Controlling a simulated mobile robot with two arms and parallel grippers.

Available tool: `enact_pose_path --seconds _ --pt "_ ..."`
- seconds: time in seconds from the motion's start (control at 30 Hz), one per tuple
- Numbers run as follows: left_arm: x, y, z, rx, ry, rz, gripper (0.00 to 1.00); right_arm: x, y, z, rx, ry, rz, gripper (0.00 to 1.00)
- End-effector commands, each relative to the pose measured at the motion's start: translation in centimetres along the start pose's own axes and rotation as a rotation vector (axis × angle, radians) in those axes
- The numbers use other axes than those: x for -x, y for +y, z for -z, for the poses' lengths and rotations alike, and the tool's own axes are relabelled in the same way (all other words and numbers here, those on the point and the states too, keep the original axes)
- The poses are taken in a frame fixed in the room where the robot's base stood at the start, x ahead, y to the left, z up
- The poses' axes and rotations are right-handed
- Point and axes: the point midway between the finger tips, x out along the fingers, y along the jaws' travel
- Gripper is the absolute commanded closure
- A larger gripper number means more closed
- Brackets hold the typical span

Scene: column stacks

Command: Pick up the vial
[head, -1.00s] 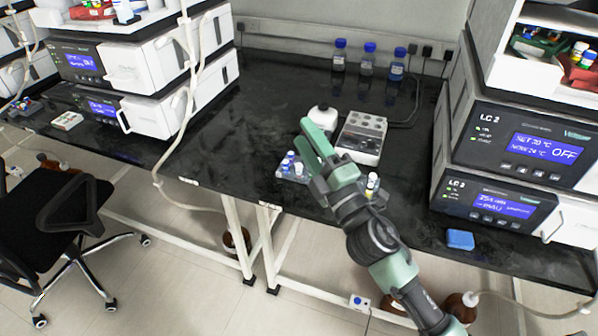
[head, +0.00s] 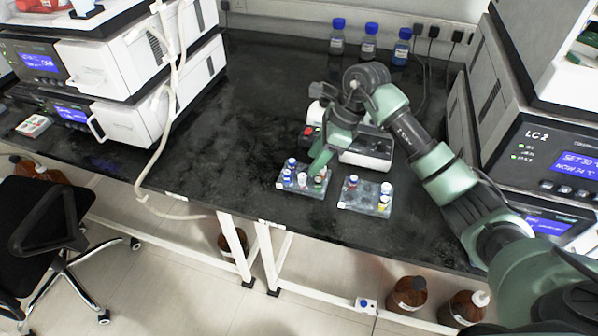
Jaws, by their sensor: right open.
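Small capped vials stand in two low racks on the black bench. The left rack (head: 290,187) holds several vials, such as a blue-capped vial (head: 287,176) and a white-capped vial (head: 302,179). My left gripper is out of view.
A grey and white benchtop device (head: 366,150) stands just behind the racks, partly hidden by my right arm. Blue-capped bottles (head: 369,40) stand at the back wall. Instrument stacks flank the bench. The bench left of the racks (head: 225,130) is clear.

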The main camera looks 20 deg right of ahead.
Motion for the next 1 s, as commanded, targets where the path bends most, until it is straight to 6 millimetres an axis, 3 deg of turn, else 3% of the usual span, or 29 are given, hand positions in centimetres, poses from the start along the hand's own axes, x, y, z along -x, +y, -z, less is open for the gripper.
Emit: enact_pose_path --seconds 0.2,0.3,0.5,0.63,0.77,0.9,0.93,1.0 --pt "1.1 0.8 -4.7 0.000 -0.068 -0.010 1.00 -2.6 0.1 -0.4 -0.002 -0.005 -0.005 0.55" --pt "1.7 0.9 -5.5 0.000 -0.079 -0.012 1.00 -4.1 0.0 -0.7 -0.003 -0.007 -0.007 0.55" --pt "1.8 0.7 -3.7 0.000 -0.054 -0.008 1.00 -6.5 -0.1 -0.6 -0.002 -0.006 -0.002 0.55" --pt "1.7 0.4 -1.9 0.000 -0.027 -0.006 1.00 -6.8 -0.1 -0.5 0.000 -0.006 0.000 0.55" --pt "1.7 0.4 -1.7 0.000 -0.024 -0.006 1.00 -6.8 -0.1 -0.5 -0.001 -0.006 0.000 0.55" --pt "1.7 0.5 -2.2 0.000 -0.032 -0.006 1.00 -6.8 -0.1 -0.5 -0.001 -0.006 0.000 0.94" --pt "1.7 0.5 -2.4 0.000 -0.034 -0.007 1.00 -6.8 -0.1 -0.5 -0.001 -0.006 0.000 1.00" --pt "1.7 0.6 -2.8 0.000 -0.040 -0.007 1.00 -6.8 -0.1 -0.5 -0.001 -0.006 0.000 1.00"
